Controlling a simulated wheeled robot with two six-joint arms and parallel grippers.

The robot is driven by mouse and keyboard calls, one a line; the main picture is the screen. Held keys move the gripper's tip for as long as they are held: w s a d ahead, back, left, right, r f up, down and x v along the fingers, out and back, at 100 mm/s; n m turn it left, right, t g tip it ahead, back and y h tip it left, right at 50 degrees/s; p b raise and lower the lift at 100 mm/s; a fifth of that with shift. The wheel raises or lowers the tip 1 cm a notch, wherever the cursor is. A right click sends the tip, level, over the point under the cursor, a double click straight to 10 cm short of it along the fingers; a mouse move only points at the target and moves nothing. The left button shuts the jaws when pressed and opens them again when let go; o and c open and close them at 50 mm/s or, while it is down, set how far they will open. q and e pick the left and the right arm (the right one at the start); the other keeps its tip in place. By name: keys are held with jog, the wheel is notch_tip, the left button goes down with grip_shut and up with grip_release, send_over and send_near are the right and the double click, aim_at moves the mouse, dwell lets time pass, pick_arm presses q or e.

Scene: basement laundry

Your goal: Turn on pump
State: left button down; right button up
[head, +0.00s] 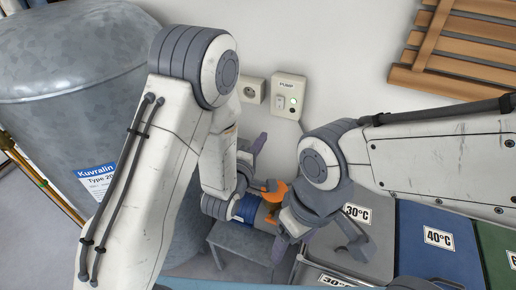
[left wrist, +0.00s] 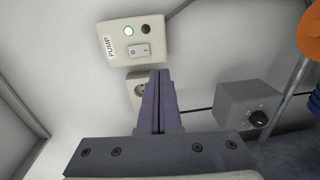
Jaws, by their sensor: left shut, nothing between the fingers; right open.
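The pale switch box labelled PUMP (head: 289,95) is on the wall in the head view. My left gripper (head: 260,140) is shut and empty, below the box in the head view. Its purple fingertips (left wrist: 160,72) show just below the rocker in the left wrist view; whether they touch the box I cannot tell. My right gripper (head: 318,242) is open and empty, lower down near the bins.
A wall socket (head: 251,90) is left of the box. A blue and orange cylindrical unit (head: 248,208) stands below, partly hidden by my arms. A grey knob box (left wrist: 248,105) shows in the left wrist view. A large grey tank (head: 60,110) fills the left; bins (head: 440,240) stand right.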

pick_arm(q)
jog(key=shift+p+v, duration=1.05)
jog(key=shift+p, duration=0.45)
pick_arm(e)
jog(key=shift+r, duration=2.25)
